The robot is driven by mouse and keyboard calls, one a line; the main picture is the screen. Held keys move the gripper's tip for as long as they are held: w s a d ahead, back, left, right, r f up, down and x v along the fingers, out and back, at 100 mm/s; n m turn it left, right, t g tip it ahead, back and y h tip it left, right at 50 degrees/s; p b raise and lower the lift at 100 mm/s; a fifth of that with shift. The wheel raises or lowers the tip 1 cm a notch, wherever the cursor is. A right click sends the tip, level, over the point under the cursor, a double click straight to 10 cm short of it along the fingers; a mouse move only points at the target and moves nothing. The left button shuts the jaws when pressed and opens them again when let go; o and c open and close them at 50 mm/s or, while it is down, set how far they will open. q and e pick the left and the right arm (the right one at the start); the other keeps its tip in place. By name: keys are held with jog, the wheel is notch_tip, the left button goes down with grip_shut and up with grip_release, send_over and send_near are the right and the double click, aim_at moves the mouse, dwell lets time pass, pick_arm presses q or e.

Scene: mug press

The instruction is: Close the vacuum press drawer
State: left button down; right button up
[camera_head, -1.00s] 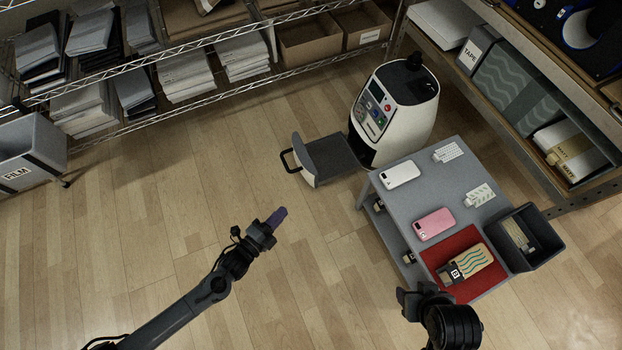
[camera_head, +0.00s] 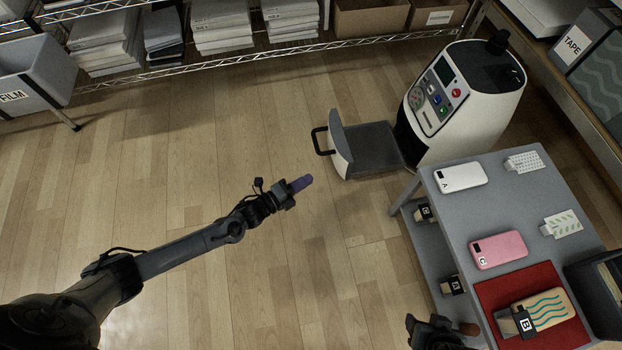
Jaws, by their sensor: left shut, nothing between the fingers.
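The white vacuum press (camera_head: 478,108) stands at the upper right, with a screen and coloured buttons on its front. Its grey drawer (camera_head: 374,150) is pulled out to the left, with a white front and a black handle (camera_head: 320,141) at its left end.
A grey table (camera_head: 518,203) stands right of the drawer, bearing a white phone case (camera_head: 460,177), a pink one (camera_head: 498,250), and a red mat (camera_head: 490,292) with a patterned case. A dark bin (camera_head: 598,300) is beside it. Wire shelving (camera_head: 300,50) lines the back. Floor left of the drawer is clear.

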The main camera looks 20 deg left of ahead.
pick_arm(q)
jog(key=b, duration=0.6)
send_near(344, 159)
jog(key=x, duration=0.5)
jog(key=shift+w+d, duration=0.1)
jog(key=shift+w, duration=0.05)
jog(key=shift+x, duration=0.8)
jog(key=shift+r, duration=0.1)
